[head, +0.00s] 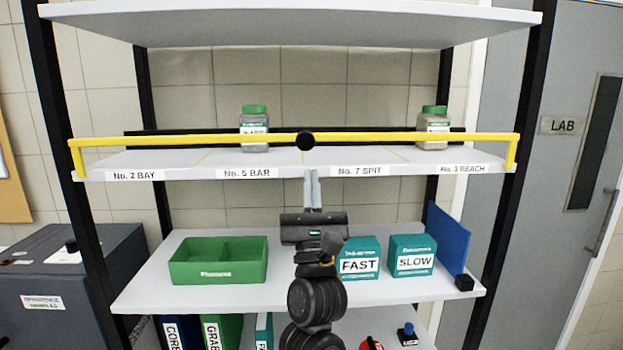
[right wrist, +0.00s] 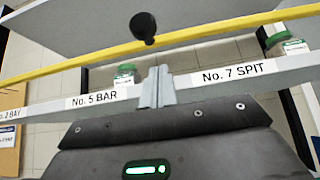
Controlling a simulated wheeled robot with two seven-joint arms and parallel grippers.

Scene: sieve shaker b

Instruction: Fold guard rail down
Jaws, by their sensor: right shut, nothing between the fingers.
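The yellow guard rail (head: 380,138) stands raised along the front edge of the upper shelf (head: 300,158), with a yellow post at each end. A black round knob (head: 305,141) sits at its middle. My right gripper (head: 312,185) points up just below the shelf's front edge, under the knob, with its fingers together and empty. In the right wrist view the fingers (right wrist: 157,87) show against the shelf edge between the No. 5 BAR and No. 7 SPIT labels, and the knob (right wrist: 144,26) is above them. My left gripper is not in view.
Two green-lidded jars, left (head: 254,128) and right (head: 433,127), stand behind the rail. The lower shelf holds a green tray (head: 218,262), teal FAST (head: 360,258) and SLOW (head: 412,256) boxes and a blue panel (head: 447,240). Black uprights frame the rack.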

